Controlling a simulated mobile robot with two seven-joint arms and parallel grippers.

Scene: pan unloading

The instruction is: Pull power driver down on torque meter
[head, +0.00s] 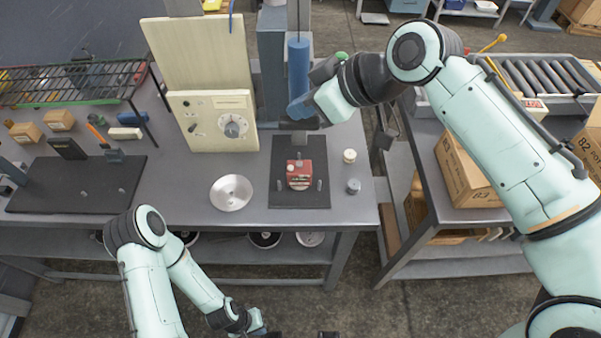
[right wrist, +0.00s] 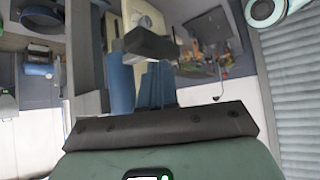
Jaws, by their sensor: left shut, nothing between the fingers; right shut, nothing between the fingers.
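The power driver (head: 298,62) is an upright blue cylinder on a grey column stand above the dark mat. A dark horizontal piece below it carries a bit that points down. The red torque meter (head: 299,176) sits on the mat under the bit. My right gripper (head: 296,110) is shut and empty, with its blue fingers beside the driver's lower part. In the right wrist view its fingers (right wrist: 157,84) show next to a blue upright cylinder. I cannot tell whether they touch. My left gripper (head: 260,326) is shut and empty, low in front of the bench.
A cream control box (head: 213,120) with a dial stands left of the driver. A silver dish (head: 231,193) lies on the bench in front. Two small round parts, one pale (head: 349,156) and one grey (head: 353,186), stand right of the mat. A second table with rollers is at the right.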

